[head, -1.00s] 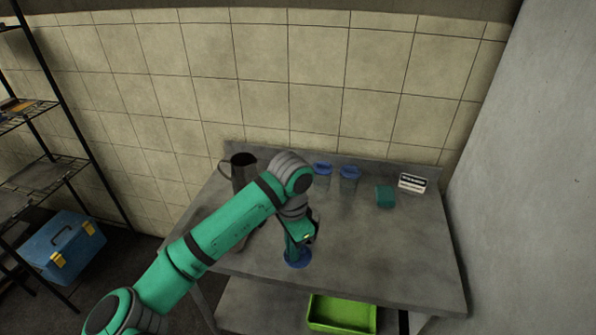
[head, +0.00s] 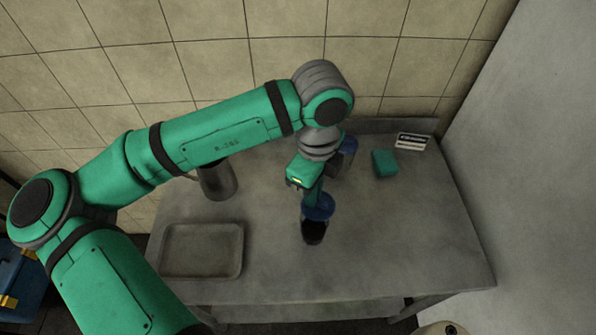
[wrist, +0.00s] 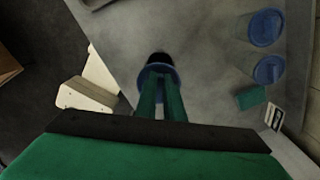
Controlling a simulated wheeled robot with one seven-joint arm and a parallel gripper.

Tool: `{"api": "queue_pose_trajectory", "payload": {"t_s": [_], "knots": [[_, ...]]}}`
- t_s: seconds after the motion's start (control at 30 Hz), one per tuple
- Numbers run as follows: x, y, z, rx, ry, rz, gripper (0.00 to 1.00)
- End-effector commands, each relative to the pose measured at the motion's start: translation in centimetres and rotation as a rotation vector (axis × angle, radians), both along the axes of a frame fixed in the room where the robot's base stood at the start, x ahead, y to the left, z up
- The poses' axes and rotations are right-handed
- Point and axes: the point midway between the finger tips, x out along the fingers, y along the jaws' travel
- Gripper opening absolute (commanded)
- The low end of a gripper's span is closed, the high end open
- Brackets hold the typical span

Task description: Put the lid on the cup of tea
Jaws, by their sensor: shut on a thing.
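My gripper (head: 312,196) is shut on a blue lid (head: 318,208), with its fingers pointing down. The cup of tea (head: 314,233), a dark cup, stands upright on the grey table just below the lid in the head view. In the wrist view the lid (wrist: 158,69) surrounds my fingertips (wrist: 160,78), and the dark cup (wrist: 160,57) shows past the lid's far edge. The lid hides part of the cup. I cannot tell whether the lid touches the rim.
Blue-lidded cups (wrist: 266,27) (wrist: 268,70) stand behind, partly hidden in the head view. A teal block (head: 385,163) and a label card (head: 412,141) sit back right. A metal pitcher (head: 217,182) and a tray (head: 235,252) are left. The table's right side is clear.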

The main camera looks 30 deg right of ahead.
Motion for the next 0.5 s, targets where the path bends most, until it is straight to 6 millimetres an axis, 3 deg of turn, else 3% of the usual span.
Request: {"api": "queue_pose_trajectory", "payload": {"t_s": [0.23,0.5], "knots": [[-0.2,0.1,-0.8,0.0,0.0,-0.013,0.0],[-0.2,0.2,-3.0,0.0,0.001,-0.01,0.0]]}}
